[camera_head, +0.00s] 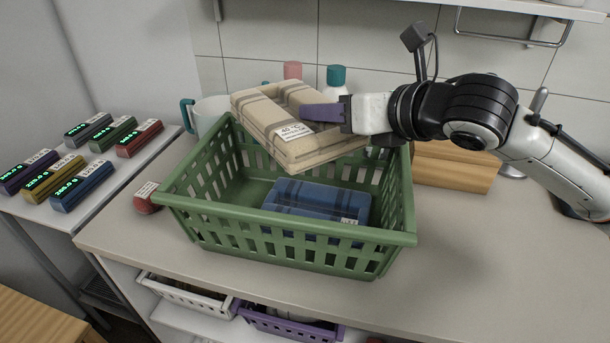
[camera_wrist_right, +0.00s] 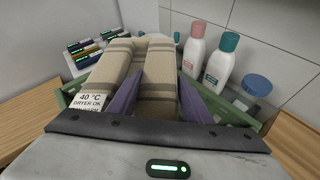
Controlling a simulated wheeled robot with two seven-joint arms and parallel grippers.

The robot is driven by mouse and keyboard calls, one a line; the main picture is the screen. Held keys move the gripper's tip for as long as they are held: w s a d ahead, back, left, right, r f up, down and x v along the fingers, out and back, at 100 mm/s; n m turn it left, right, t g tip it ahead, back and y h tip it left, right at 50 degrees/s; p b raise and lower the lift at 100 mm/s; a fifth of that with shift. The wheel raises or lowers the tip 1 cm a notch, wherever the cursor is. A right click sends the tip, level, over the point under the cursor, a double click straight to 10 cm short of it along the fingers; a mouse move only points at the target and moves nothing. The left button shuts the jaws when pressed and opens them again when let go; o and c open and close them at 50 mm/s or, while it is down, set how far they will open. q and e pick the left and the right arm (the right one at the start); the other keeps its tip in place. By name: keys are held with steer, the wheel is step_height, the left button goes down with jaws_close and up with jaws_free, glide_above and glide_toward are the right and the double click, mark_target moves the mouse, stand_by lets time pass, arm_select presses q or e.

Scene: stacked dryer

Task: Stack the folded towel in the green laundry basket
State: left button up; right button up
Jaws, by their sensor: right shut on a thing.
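The folded beige towel with brown stripes and a "40 °C" label (camera_head: 262,117) is tilted above the back part of the green laundry basket (camera_head: 290,226). My right gripper (camera_head: 318,113) is shut on this towel; its purple fingers press into it. In the right wrist view the towel (camera_wrist_right: 160,82) lies between and beside the two fingers. A folded blue towel (camera_head: 312,198) lies on the basket floor, below and in front of the beige one. The beige towel hides part of the basket's back rim. My left gripper is not in view.
Bottles (camera_wrist_right: 220,60) and a pale mug with a teal handle (camera_head: 204,114) stand behind the basket. A small red object (camera_head: 147,198) sits left of it. A wooden block (camera_head: 455,165) is at the right. Labelled coloured boxes (camera_head: 88,127) fill the left side table. The front-right counter is clear.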

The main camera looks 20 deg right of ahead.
steer(key=f, duration=0.3)
steer(key=shift+s+f, duration=0.3)
steer(key=shift+f, duration=0.05)
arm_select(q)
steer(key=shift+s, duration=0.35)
arm_select(e)
step_height(320, 180, down, 4)
steer(key=shift+w+f, duration=0.1)
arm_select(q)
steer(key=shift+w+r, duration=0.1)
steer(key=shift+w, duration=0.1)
arm_select(e)
steer(key=shift+f, duration=0.55)
steer(key=o, duration=1.3)
steer(key=shift+c, duration=0.2)
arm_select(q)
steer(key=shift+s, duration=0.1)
